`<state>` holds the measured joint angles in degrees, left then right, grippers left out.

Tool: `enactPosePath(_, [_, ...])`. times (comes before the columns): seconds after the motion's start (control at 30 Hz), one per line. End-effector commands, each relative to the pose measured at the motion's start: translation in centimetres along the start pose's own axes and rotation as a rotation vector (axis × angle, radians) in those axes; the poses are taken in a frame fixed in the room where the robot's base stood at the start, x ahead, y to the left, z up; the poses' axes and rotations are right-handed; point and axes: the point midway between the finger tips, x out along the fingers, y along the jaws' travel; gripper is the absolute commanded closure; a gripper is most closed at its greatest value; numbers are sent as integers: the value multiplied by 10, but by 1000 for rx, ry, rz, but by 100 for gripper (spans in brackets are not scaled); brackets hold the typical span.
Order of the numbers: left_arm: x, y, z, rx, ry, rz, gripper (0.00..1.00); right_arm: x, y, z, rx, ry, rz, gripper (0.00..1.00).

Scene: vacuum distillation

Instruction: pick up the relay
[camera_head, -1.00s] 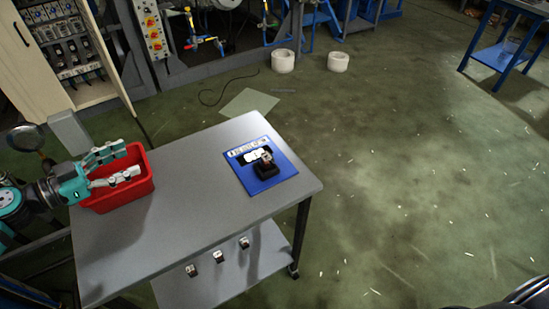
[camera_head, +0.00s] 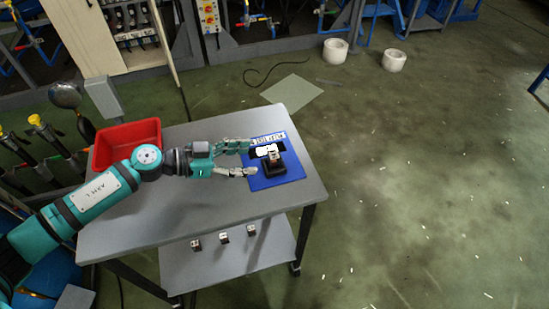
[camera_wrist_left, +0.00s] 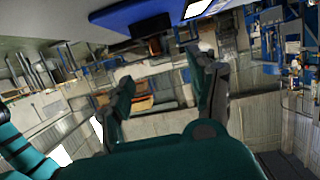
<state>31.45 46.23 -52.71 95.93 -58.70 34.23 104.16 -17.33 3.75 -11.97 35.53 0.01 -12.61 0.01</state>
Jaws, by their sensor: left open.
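A small relay (camera_head: 273,156) with a pale and reddish-brown body sits in a black base (camera_head: 272,168) on the blue mat (camera_head: 292,172), at the right end of the grey table. My left gripper (camera_head: 250,159) reaches in from the left, its fingers spread and empty. The fingertips are at the mat's left edge, just left of the relay and base, and seem apart from them. In the left wrist view, the open fingers (camera_wrist_left: 168,95) show below the blue mat (camera_wrist_left: 118,14) and a dark block, probably the base (camera_wrist_left: 150,27). My right gripper is not in view.
A red bin (camera_head: 128,136) stands at the table's back left. A white label with dark marks (camera_head: 266,140) lies on the mat. Three small relay-like pieces (camera_head: 223,238) rest on the lower shelf (camera_head: 225,262). The table's front (camera_head: 200,215) is clear.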

Motion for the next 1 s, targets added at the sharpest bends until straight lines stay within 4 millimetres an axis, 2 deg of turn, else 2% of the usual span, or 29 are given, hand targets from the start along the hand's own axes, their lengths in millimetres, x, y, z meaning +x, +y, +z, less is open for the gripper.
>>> enactPosePath(0.1, [18, 0, 0, -1, 1, 1, 40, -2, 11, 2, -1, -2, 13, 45])
enactPosePath(0.27, [28, 0, 0, 0, 0, 0, 40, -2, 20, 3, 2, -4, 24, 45])
enactPosePath(0.37, [37, 0, -2, 0, 1, 0, 40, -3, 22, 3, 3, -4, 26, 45])
enactPosePath(0.6, [73, -1, -3, -2, 1, 0, 40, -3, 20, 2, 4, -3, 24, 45])
enactPosePath(0.73, [80, -1, -3, 0, 0, -1, 40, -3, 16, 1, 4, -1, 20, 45])
enactPosePath(0.93, [80, -1, -3, 0, -1, -1, 40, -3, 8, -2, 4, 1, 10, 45])
enactPosePath(1.0, [80, -1, -3, 0, -1, -1, 49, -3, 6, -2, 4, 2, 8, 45])
